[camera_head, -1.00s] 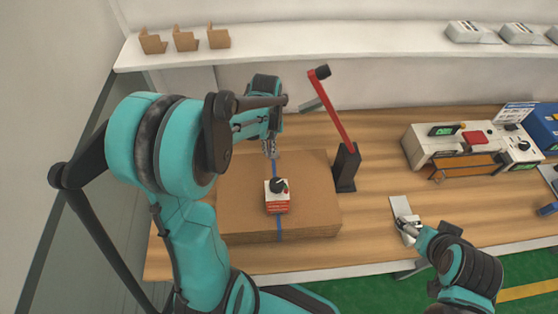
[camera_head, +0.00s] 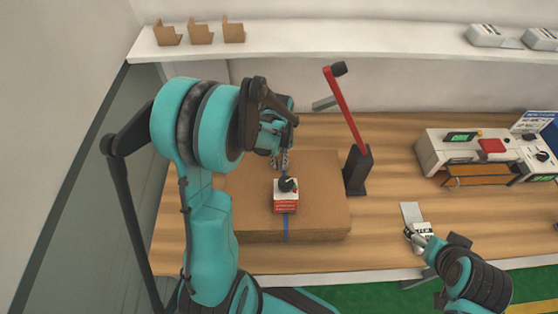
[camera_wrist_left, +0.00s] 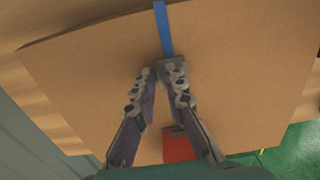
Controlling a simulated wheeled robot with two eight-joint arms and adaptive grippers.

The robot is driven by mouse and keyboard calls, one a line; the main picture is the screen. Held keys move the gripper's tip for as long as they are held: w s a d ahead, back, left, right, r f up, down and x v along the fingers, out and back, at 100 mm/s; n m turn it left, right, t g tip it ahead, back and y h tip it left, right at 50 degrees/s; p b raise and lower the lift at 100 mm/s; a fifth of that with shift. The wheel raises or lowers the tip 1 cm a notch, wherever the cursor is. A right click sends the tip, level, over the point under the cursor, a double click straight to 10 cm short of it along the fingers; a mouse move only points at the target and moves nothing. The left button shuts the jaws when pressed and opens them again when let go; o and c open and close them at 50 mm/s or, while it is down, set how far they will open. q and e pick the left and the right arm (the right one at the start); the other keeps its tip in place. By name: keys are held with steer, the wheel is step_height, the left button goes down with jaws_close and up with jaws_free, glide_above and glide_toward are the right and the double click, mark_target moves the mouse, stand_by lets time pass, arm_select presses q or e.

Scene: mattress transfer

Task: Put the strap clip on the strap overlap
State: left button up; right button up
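A blue strap runs over a flat brown cardboard package (camera_head: 325,205); it shows in front of the package (camera_head: 286,228) and in the left wrist view (camera_wrist_left: 163,30). A red-and-white tool (camera_head: 286,200) with a dark knob sits on the strap line. My left gripper (camera_head: 280,161) is over the package, just behind the tool. I cannot make out the strap clip.
A red post with a dark base (camera_head: 357,170) stands right of the package. A light grey plate (camera_head: 411,212) lies by the right gripper. A white machine (camera_head: 465,150) stands at the right back. Cardboard holders (camera_head: 201,31) are on the shelf. Bare table lies between post and machine.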

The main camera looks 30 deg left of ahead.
mark_target(279, 163)
arm_select(q)
steer(key=shift+o, duration=0.2)
steer(key=shift+r, duration=0.1)
steer(key=shift+r+p, duration=0.2)
steer(key=shift+p, duration=0.1)
step_height(279, 163, up, 11)
steer(key=p, duration=0.2)
steer(key=s+d+r+n+t, duration=0.2)
steer(key=s+d+n, duration=0.1)
steer(key=n, duration=0.6)
steer(key=s+d+r+n+t, duration=0.2)
steer(key=s+d+n, duration=0.1)
steer(key=n, duration=0.6)
steer(key=s+d+r+n+t, duration=0.2)
steer(key=s+d+r+n, duration=0.1)
steer(key=n, duration=0.6)
steer(key=shift+s+d+t, duration=0.3)
steer(key=shift+s+d, duration=0.25)
steer(key=shift+s, duration=0.2)
steer(key=n, duration=0.2)
steer(key=shift+s+d+n+t, duration=0.25)
steer(key=shift+n+t, duration=0.05)
steer(key=shift+n, duration=0.1)
